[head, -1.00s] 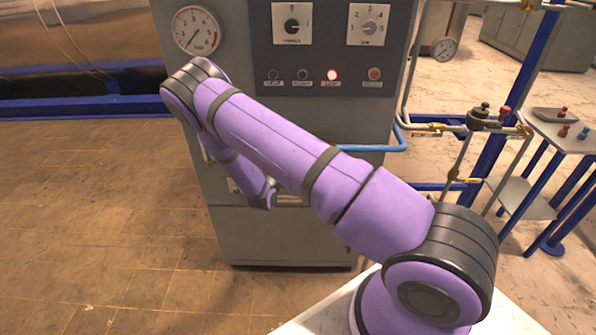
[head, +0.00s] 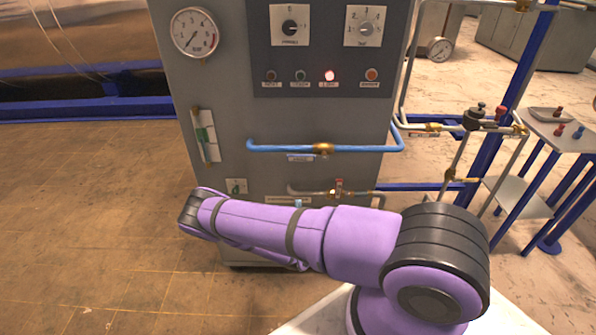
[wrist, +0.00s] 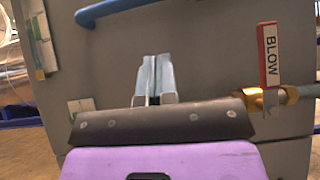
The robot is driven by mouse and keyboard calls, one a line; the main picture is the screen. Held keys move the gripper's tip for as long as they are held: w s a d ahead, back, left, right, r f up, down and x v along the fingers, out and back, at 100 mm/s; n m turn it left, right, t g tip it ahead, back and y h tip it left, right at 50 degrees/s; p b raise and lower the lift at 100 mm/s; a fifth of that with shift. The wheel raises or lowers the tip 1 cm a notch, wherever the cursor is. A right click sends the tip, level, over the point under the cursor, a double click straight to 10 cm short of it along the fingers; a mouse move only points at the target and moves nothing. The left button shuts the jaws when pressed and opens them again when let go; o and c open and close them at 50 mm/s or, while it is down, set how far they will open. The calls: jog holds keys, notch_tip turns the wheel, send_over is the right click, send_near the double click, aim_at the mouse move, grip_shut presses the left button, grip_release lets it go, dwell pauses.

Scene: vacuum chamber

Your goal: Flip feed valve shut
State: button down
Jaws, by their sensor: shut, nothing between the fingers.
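The feed valve (head: 322,149) is a brass body on the blue horizontal pipe (head: 275,148) on the cabinet front, with a small label plate below it. Its handle position is too small to tell. My gripper (wrist: 153,72) is shut and empty, its pale fingers pointing at the grey panel in the wrist view. In the head view my purple arm hides most of it, low in front of the cabinet and below the blue pipe. The wrist view shows only part of the blue pipe (wrist: 108,8) at the top left; the feed valve is out of that view.
A lower brass valve (wrist: 255,98) with an upright red-and-white BLOW tag (wrist: 269,55) is right of my gripper. The cabinet (head: 230,120) carries a gauge (head: 195,33), two dials and a lit red lamp (head: 329,76). Pipework and a side table (head: 570,140) stand right.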

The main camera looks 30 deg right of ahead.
aim_at(307, 158)
jog(key=shift+s+f+n+t+y, duration=0.15)
jog(key=shift+s+n+t+y, duration=0.15)
jog(key=shift+n+t+y, duration=0.1)
jog(key=s+a+r+x, duration=0.1)
jog(key=r+x, duration=0.1)
jog(key=x, duration=1)
jog(key=shift+r, duration=0.3)
jog(key=shift+d+m+g+h, duration=0.1)
jog(key=shift+m+g+h, duration=0.2)
jog(key=shift+m+h, duration=0.15)
